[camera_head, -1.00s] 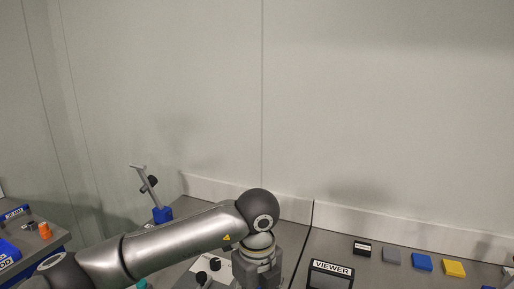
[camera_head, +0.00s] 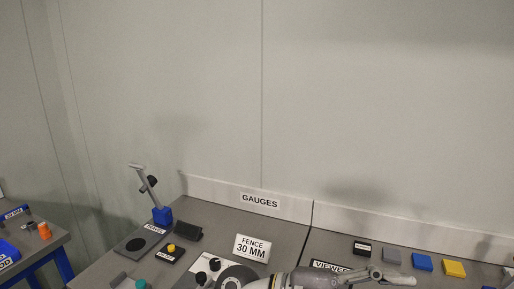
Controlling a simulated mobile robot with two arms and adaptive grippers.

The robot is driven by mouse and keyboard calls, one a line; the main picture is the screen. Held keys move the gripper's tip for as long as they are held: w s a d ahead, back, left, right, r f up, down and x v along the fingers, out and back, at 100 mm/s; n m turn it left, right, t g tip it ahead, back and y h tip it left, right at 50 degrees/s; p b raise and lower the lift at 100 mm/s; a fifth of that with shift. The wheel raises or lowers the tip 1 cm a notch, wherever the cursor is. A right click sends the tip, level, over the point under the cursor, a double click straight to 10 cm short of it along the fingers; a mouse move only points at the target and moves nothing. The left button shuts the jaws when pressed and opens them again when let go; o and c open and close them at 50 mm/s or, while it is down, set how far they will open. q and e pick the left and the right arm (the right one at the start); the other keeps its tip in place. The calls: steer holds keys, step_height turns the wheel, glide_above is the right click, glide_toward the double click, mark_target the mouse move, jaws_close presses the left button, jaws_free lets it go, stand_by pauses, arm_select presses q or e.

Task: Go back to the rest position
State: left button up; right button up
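My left gripper (camera_head: 390,277) shows at the bottom edge, pointing right, in front of the viewer (camera_head: 328,265), whose label it partly covers. Its fingers are seen side-on and small, so I cannot tell if they are open or shut. I see nothing clearly held in it. The wrist and the rest of that arm are mostly cut off by the bottom edge. My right gripper is not in view.
A "FENCE 30 MM" sign (camera_head: 252,248) stands mid-bench. A blue-based stand (camera_head: 162,214) is at the back left. Grey (camera_head: 391,256), blue (camera_head: 422,262) and yellow (camera_head: 454,268) blocks line the right bench. A side table (camera_head: 50,245) with an orange item is far left.

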arm_select(q)
steer(key=w+a+r+n+t+y, duration=0.1)
steer(key=w+a+r+n+t, duration=0.1)
steer(key=w+a+n+t, duration=0.7)
steer(key=w+a+r+n+t+y, duration=0.15)
steer(key=w+a+n+t, duration=0.3)
steer(key=n+t, duration=0.8)
steer(key=w+a+f+n+y, duration=0.3)
steer(key=a+f+n+y, duration=0.6)
steer(key=a+f+y, duration=0.7)
steer(key=s+a+f+g, duration=0.3)
steer(key=s+f, duration=0.2)
steer(key=f, duration=0.2)
steer(key=s+a+f+g, duration=0.3)
steer(key=s+f, duration=0.1)
steer(key=f, duration=0.4)
steer(key=s+a+f+m+g, duration=0.15)
steer(key=s+f+g, duration=0.25)
steer(key=s, duration=0.5)
steer(key=s+a+f+g, duration=0.25)
steer(key=s+f, duration=0.25)
steer(key=s, duration=0.4)
step_height(320, 180, down, 25)
steer(key=g, duration=0.2)
steer(key=s+a+f+g, duration=0.1)
steer(key=s+a+f, duration=0.1)
steer(key=s+f, duration=1.4)
steer(key=shift+s+a+f, duration=0.2)
steer(key=shift+s+f, duration=0.2)
steer(key=shift+s, duration=0.3)
